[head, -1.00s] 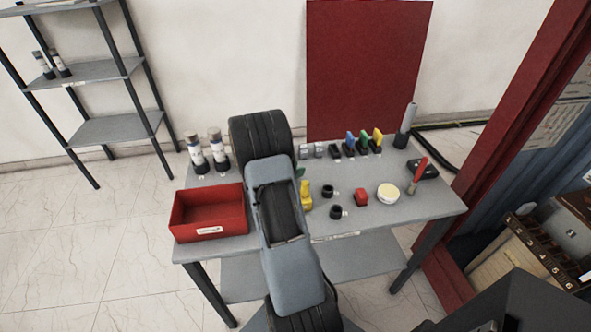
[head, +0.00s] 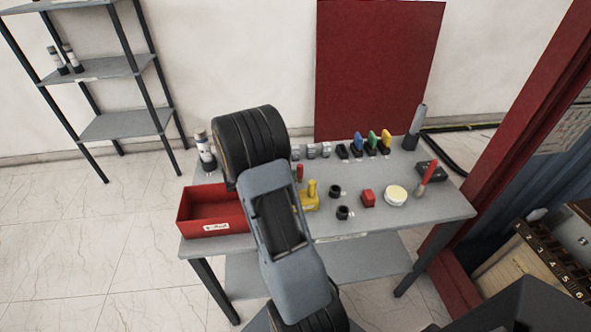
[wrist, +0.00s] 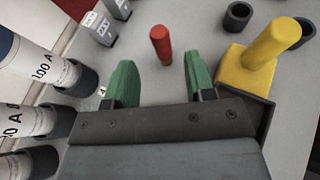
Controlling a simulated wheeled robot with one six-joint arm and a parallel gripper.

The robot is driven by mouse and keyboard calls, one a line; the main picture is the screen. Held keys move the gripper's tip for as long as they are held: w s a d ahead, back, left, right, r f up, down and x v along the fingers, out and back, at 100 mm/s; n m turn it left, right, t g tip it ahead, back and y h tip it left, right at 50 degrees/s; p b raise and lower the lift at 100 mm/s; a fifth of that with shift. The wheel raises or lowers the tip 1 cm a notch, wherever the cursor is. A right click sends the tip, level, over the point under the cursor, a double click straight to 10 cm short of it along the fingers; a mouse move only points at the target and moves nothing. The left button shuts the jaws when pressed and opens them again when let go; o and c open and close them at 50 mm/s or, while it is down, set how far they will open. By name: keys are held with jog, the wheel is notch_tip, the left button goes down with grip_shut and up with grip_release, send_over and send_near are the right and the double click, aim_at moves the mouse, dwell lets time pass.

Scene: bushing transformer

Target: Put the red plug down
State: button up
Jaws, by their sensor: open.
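The red plug (wrist: 160,45) stands on the grey table in the wrist view, just beyond the gap between my fingers and apart from both. It also shows in the head view as a small red upright piece (head: 300,172) beside my arm. My gripper (wrist: 160,78) has two green fingers, spread open with nothing between them. In the head view the gripper is hidden behind my own arm.
A yellow plug on a block (wrist: 262,55) stands close to the right of my gripper. White labelled cylinders (wrist: 30,65) stand close on the left. A red bin (head: 212,212) sits at the table's left. Black rings (head: 343,212) and a red block (head: 367,198) lie to the right.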

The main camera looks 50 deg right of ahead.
jog(key=s+a+r+m+t+y, duration=0.2)
jog(key=s+a+r+m+y, duration=0.1)
jog(key=a, duration=0.7)
jog(key=s+a+r+m+t+y, duration=0.2)
jog(key=a+m+y, duration=0.4)
jog(key=a, duration=0.4)
jog(key=s+a+r+m+t+y, duration=0.2)
jog(key=s+a+r+m+y, duration=0.2)
jog(key=a, duration=0.7)
jog(key=r+m, duration=0.1)
jog(key=m, duration=0.1)
jog(key=shift+s+m+y, duration=0.3)
jog(key=shift+s+m, duration=0.1)
notch_tip(320, 180, up, 3)
jog(key=p, duration=0.2)
jog(key=shift+r+p, duration=0.1)
jog(key=shift+p, duration=0.25)
